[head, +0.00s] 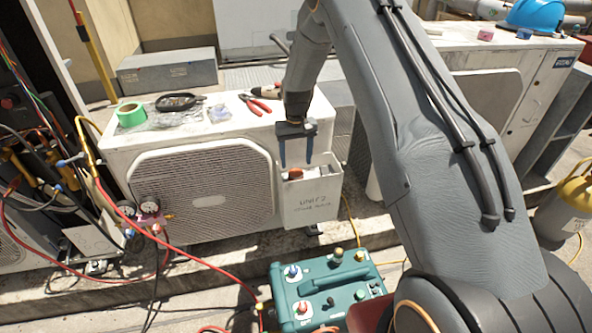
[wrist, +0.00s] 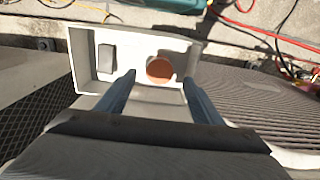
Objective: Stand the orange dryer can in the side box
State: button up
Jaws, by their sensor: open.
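The white side box (head: 311,207) hangs on the right end of the near condenser's front, with handwriting on its face. The orange dryer can (head: 296,173) is inside it, its top showing just above the front wall. In the wrist view the can (wrist: 160,69) shows as a round orange end in the box (wrist: 84,60), which suggests it stands upright; its lower part is hidden. My gripper (head: 296,164) is above the box, pointing down. Its two blue-grey fingers are apart, one to each side of the can in the wrist view, and hold nothing.
A grey block (wrist: 106,59) sits at the box's other end. Red-handled pliers (head: 256,104), a black pan (head: 180,101) and green tape (head: 131,114) lie on the condenser top. A teal machine (head: 328,289) stands on the floor below. Red hoses cross the floor.

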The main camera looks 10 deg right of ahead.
aim_at(296, 173)
jog(key=s+d+r, duration=0.1)
jog(key=s+r, duration=1.4)
jog(key=r, duration=0.1)
jog(key=s+r, duration=0.3)
jog(key=s, duration=1.9)
jog(key=shift+d+m+b, duration=0.25)
jog(key=shift+m+b, duration=0.05)
jog(key=shift+b, duration=0.05)
